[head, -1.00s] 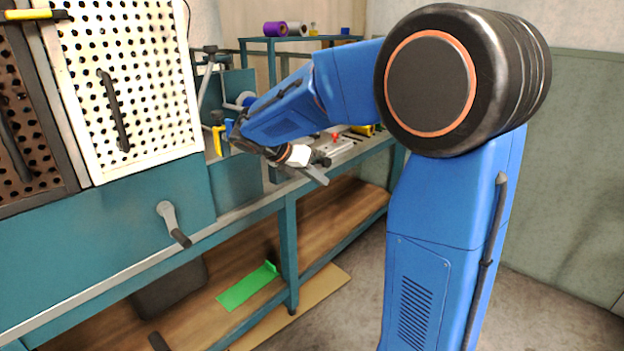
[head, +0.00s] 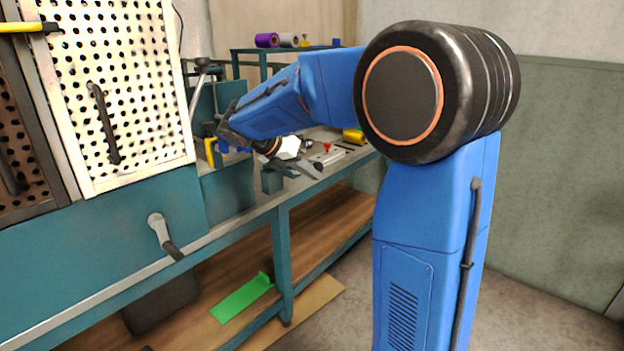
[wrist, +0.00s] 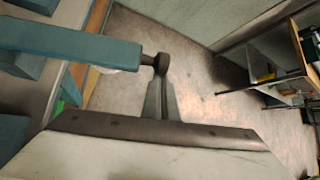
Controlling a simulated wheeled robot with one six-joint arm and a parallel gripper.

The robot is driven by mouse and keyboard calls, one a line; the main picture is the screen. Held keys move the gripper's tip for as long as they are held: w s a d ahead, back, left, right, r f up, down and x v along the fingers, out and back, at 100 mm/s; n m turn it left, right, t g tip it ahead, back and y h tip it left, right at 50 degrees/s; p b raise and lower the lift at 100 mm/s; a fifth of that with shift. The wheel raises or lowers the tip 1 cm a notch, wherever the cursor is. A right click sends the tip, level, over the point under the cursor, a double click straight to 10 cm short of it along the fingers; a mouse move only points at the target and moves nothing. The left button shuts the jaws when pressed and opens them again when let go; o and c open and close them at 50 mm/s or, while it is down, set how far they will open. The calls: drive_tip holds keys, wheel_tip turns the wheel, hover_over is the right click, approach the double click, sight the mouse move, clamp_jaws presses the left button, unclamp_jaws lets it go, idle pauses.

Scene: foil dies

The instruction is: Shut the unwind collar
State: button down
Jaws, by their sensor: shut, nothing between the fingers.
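My gripper (head: 310,169) is over the front edge of the teal workbench (head: 283,238) in the head view, its fingers closed together and empty. In the wrist view the closed grey fingers (wrist: 161,95) point at a dark round knob (wrist: 160,63) on the end of a teal bar (wrist: 75,45). The fingertips are at or very near the knob; I cannot tell whether they touch. I cannot make out the unwind collar for certain. My forearm hides part of the machine behind it. A small teal block (head: 272,180) stands just left of my gripper.
A white perforated panel (head: 115,90) and a crank handle (head: 165,236) are at left. Small tools and a yellow item (head: 354,136) lie on the bench to the right. Rolls (head: 267,40) sit on a back shelf. The floor (head: 340,310) in front is partly clear.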

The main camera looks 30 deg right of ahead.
drive_tip(key=w+a+r, duration=0.1)
drive_tip(key=w+r, duration=0.3)
drive_tip(key=r, duration=0.5)
drive_tip(key=shift+a, duration=0.25)
drive_tip(key=shift+r, duration=0.15)
